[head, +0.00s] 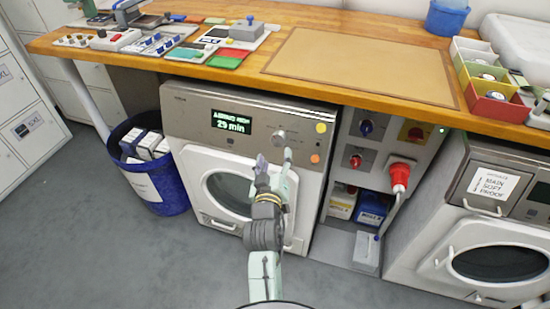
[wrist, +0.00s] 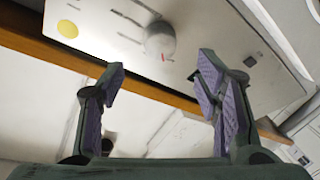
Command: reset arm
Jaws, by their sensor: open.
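My gripper (head: 275,160) is in front of the left washing machine (head: 190,125), just below the round dial (head: 279,137) on its control panel. In the wrist view, my gripper's two purple-padded fingers (wrist: 160,72) are spread apart with nothing between them. The dial also shows in the wrist view (wrist: 160,40), beyond the fingertips, with a small red mark. I see a gap between dial and fingers there, but cannot tell how deep it is. My arm hides part of the machine's round door (head: 228,190).
A wooden worktop (head: 200,70) with small devices and a tan mat (head: 350,65) runs above the machine. A blue bin (head: 150,190) stands at left. A red plug (head: 400,172) and a second machine (head: 490,210) are at right. Grey floor (head: 100,260) is clear at lower left.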

